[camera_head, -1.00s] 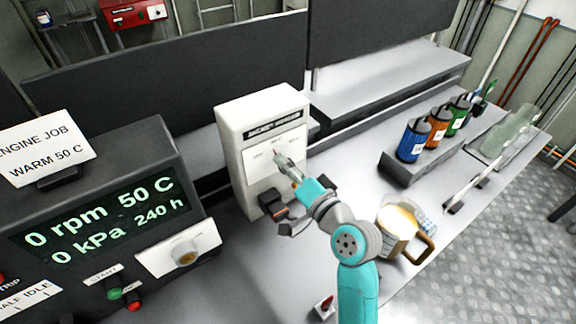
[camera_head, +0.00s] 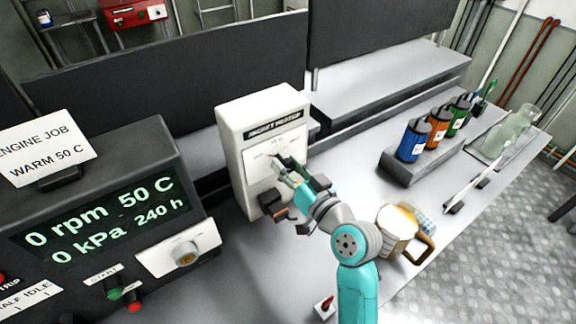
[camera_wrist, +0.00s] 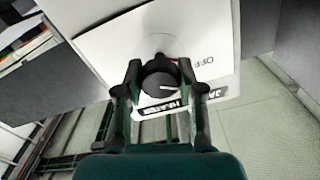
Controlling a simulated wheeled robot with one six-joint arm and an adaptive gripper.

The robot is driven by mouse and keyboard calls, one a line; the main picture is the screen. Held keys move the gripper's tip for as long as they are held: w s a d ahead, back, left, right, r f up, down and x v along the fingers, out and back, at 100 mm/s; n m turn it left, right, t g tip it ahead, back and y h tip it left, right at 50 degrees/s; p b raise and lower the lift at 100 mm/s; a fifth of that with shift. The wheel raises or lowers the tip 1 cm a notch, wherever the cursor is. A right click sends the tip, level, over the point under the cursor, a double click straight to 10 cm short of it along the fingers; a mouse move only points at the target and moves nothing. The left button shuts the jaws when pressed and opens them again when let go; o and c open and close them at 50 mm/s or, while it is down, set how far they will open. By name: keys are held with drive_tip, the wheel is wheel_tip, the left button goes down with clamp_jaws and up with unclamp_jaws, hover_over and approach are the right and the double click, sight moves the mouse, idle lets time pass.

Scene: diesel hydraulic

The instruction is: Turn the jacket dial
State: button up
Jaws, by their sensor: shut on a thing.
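The jacket heater box (camera_head: 233,115) is a white upright box with a dark label strip and a pale dial plate on its front. In the wrist view the jacket dial (camera_wrist: 158,84) is a round black knob with a white pointer line, which points to the right of that picture. The word OFF stands on the plate to the right of the dial. My gripper (camera_wrist: 161,72) is shut on the dial, one finger on each side. In the head view my gripper (camera_head: 283,168) reaches the front plate and hides most of the dial.
A dark engine panel (camera_head: 150,150) with a lit display stands at left. A beige mug (camera_head: 396,226) stands right of my arm. The bench (camera_head: 352,160) between box and rack is clear.

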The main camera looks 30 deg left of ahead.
drive_tip(key=shift+f, duration=0.15)
idle(0.3)
drive_tip(key=o, duration=1.2)
drive_tip(key=shift+c, duration=0.2)
drive_tip(key=v, duration=1.2)
